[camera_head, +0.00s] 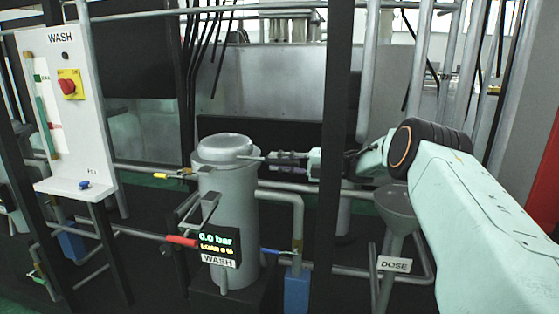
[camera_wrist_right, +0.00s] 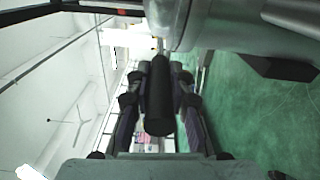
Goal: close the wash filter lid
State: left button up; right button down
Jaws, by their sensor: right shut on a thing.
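The wash filter (camera_head: 228,225) is an upright grey cylinder left of centre in the head view. Its round grey lid (camera_head: 224,146) rests over the top of the body and looks about level. I cannot tell whether it is fully seated. A thin lid handle (camera_head: 251,157) sticks out to the right. My right gripper (camera_head: 272,157) reaches in from the right and is shut on this handle. In the right wrist view the dark round handle grip (camera_wrist_right: 160,98) lies between the fingers of my right gripper (camera_wrist_right: 158,85). My left gripper is in neither view.
A dark post (camera_head: 335,140) stands in front of my right forearm. A display (camera_head: 217,246) reading 0.0 bar and a red-handled valve (camera_head: 182,241) are on the filter's front. A white WASH panel (camera_head: 85,150) stands left. A funnel (camera_head: 397,205) with a DOSE sign is right.

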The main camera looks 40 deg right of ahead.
jog(key=shift+f, duration=0.35)
jog(key=c, duration=1.2)
grip_release()
jog(key=shift+d, duration=0.1)
jog(key=shift+r, duration=0.15)
jog(key=shift+s+d, duration=0.15)
jog(key=shift+s, duration=0.1)
jog(key=v, duration=1.1)
jog(key=shift+s, duration=0.2)
jog(key=shift+d, duration=0.1)
